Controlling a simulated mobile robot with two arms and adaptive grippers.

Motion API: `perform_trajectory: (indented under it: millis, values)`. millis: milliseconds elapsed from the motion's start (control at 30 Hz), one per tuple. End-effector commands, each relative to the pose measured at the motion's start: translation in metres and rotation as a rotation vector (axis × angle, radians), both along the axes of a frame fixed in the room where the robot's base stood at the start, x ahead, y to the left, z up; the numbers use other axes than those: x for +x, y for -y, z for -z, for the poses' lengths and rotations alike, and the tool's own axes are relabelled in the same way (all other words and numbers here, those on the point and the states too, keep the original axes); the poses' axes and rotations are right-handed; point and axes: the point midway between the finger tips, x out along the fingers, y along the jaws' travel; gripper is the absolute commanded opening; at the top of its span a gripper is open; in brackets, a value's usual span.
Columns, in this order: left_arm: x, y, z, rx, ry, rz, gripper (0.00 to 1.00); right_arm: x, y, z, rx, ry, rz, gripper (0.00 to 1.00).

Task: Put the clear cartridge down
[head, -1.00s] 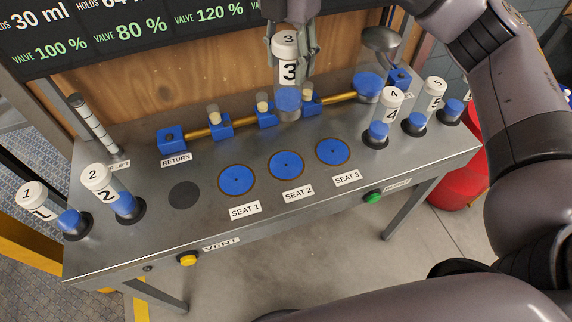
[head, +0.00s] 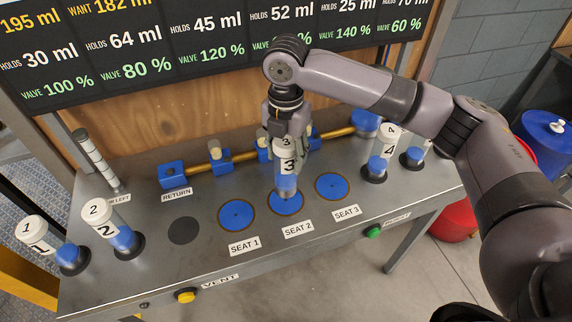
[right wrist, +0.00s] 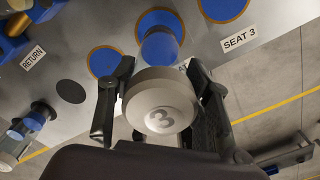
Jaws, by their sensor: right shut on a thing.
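The clear cartridge (head: 288,176), marked 3, has a white cap and blue liquid at its bottom. My right gripper (head: 287,150) is shut around its upper part and holds it upright. Its lower end overlaps the blue disc of SEAT 2 (head: 284,209); I cannot tell whether it touches. In the right wrist view the cap of cartridge 3 (right wrist: 160,105) sits between the fingers and hides part of the SEAT 2 disc (right wrist: 160,18). SEAT 1 (head: 237,216) and SEAT 3 (head: 333,186) are empty. My left gripper is not in view.
Cartridges 1 (head: 38,236) and 2 (head: 104,222) stand in holders on the left. Cartridge 4 (head: 386,150) stands on the right, partly near my arm. A brass pipe (head: 238,157) with blue valve blocks runs behind the seats. A yellow VENT button (head: 186,296) is at the front edge.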

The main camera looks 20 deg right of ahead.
Motion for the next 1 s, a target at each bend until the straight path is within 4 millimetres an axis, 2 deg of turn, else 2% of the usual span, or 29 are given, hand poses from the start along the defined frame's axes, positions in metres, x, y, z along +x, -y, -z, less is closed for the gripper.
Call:
perform_trajectory:
  millis: [167, 433, 800, 833, 1000]
  values:
    - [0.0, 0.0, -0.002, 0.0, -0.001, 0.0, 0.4, 0.0, 0.0, 0.009, -0.001, 0.001, 0.0, 0.0]
    - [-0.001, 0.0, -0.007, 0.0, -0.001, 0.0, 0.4, 0.0, 0.0, 0.043, 0.001, 0.001, 0.001, 0.0]
    - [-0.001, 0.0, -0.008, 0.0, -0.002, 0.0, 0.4, 0.0, 0.0, 0.048, 0.001, 0.002, 0.0, 0.0]
    - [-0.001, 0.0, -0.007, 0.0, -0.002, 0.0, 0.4, 0.0, 0.0, 0.049, -0.001, 0.001, 0.0, 0.47]
    - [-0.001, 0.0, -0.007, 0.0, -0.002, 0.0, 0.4, 0.0, 0.0, 0.049, -0.001, 0.001, 0.0, 0.58]
